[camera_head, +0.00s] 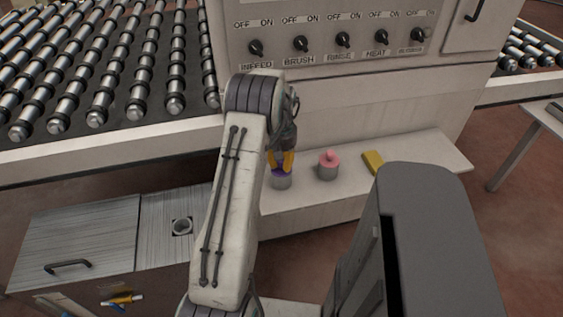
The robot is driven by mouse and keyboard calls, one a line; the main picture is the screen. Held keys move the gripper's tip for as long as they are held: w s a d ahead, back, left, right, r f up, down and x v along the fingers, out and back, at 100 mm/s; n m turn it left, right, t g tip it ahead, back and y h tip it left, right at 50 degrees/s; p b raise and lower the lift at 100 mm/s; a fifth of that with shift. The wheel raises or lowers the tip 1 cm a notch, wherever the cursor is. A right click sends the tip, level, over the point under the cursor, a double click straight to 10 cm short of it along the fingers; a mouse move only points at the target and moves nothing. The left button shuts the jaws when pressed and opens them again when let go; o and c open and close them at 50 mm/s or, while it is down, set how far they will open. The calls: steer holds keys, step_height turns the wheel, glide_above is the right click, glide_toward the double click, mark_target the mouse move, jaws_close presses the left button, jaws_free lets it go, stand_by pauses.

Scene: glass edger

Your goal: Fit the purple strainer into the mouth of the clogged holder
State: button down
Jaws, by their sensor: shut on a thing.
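The purple strainer (279,171) shows as a small purple patch at the top of a grey cylindrical cup (281,182) on the white ledge. My gripper (281,163), with yellow fingertips, points down from the end of my arm and is shut on the purple strainer. I cannot tell whether the strainer sits in the cup's mouth or just above it. No label shows which of these is the clogged holder.
A second grey cup (327,173) with a pink knobbed piece (328,159) stands to the right. A yellow block (373,162) lies beyond it on the white ledge (425,155). A control panel (340,38) rises behind. Rollers (105,85) are at upper left. A handled lid (75,240) is at lower left.

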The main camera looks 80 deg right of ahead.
steer(key=shift+f, duration=0.25)
steer(key=c, duration=1.1)
jaws_free()
step_height(320, 180, up, 12)
steer(key=shift+a+r, duration=0.1)
